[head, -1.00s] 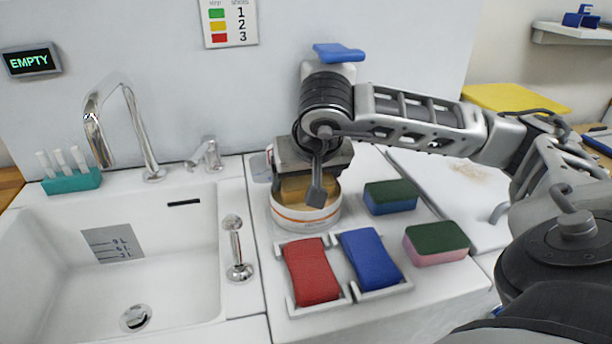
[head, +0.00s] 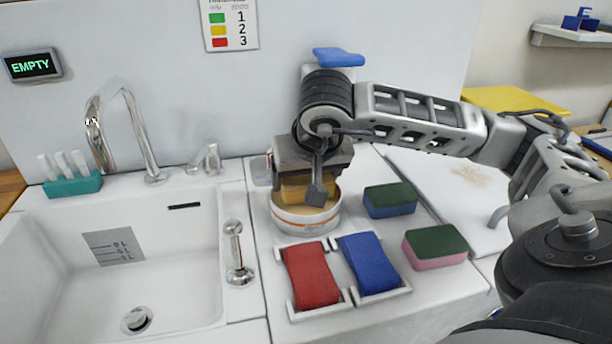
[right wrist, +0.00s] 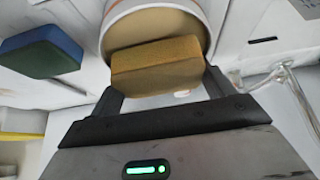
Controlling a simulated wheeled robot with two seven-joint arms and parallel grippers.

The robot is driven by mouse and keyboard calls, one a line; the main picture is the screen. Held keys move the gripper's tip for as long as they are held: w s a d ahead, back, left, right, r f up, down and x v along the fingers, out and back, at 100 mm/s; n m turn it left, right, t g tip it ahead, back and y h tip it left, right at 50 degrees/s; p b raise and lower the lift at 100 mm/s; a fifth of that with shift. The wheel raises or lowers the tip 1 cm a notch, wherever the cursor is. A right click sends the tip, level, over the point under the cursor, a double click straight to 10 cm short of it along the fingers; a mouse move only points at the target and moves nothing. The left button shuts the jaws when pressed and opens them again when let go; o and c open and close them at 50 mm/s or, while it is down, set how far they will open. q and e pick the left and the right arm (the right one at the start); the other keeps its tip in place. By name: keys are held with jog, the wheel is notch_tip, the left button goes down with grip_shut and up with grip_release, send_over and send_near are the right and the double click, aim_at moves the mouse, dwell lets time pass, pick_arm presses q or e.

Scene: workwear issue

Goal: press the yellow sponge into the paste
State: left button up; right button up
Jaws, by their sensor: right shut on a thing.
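My right gripper (head: 312,178) is shut on the yellow sponge (head: 306,186), over the round white tub (head: 300,224) with an orange stripe. Tan paste (head: 296,209) shows inside the tub below the sponge. In the right wrist view the sponge (right wrist: 158,66) sits between the fingers and overlaps the mouth of the tub (right wrist: 108,18). The gripper hides part of the tub's rim, and I cannot tell whether the sponge's underside touches the paste. My left gripper is not in view.
Right of the tub lie a green-and-blue sponge (head: 389,200) and a green-and-pink sponge (head: 435,246). In front are a red cloth (head: 312,275) and a blue cloth (head: 370,263) in holders. A sink (head: 160,255) with a tap (head: 140,130) is at the left.

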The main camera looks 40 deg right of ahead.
jog(key=shift+r+p, duration=1.9)
jog(key=shift+r, duration=1.1)
jog(key=shift+s+f, duration=0.1)
